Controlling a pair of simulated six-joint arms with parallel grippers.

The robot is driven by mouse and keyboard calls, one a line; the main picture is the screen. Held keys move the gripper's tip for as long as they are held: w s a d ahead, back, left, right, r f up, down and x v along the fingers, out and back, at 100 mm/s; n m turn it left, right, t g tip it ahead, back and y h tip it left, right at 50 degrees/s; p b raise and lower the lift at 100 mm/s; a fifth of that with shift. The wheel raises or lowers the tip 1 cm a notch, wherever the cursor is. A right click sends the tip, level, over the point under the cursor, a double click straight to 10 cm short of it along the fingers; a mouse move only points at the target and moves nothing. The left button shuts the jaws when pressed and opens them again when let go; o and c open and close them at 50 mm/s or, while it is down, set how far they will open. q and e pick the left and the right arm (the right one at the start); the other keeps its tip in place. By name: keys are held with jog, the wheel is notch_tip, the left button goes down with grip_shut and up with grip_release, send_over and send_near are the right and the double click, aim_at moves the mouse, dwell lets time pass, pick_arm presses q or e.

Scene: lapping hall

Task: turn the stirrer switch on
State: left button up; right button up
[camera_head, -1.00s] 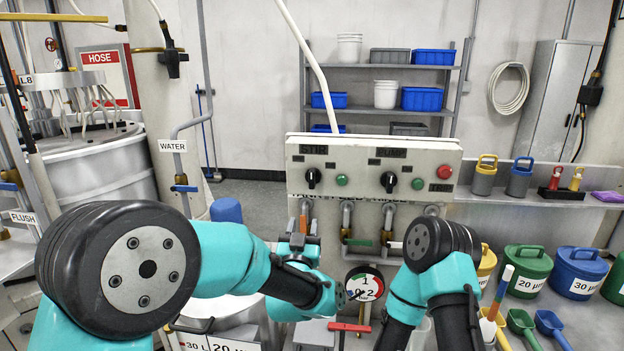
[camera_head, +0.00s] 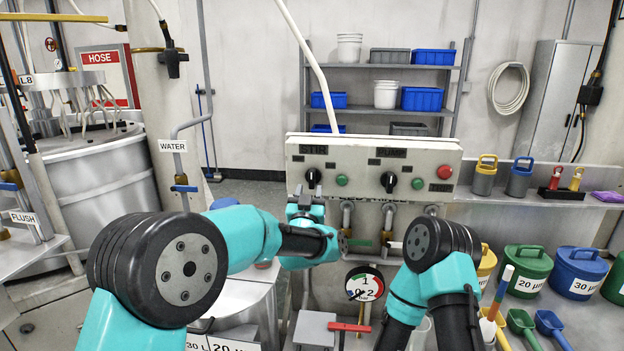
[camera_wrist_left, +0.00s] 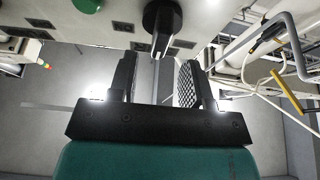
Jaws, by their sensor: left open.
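The stirrer switch (camera_head: 313,178) is a black rotary knob under the left label on the grey control panel (camera_head: 375,156). Its grip bar looks about upright. My left gripper (camera_head: 305,194) is just below and in front of it, open and pointing up at the panel.
A green button (camera_head: 341,181) is close right of the switch. A second black knob (camera_head: 389,182), another green button and a red button (camera_head: 443,171) are farther right. Pipes with valves and a round gauge (camera_head: 365,283) are below the panel. Lidded pails (camera_head: 526,272) stand right.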

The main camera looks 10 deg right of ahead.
aim_at(312, 181)
pick_arm(q)
jog(key=shift+x, duration=3)
jog(key=shift+c, duration=0.3)
grip_shut()
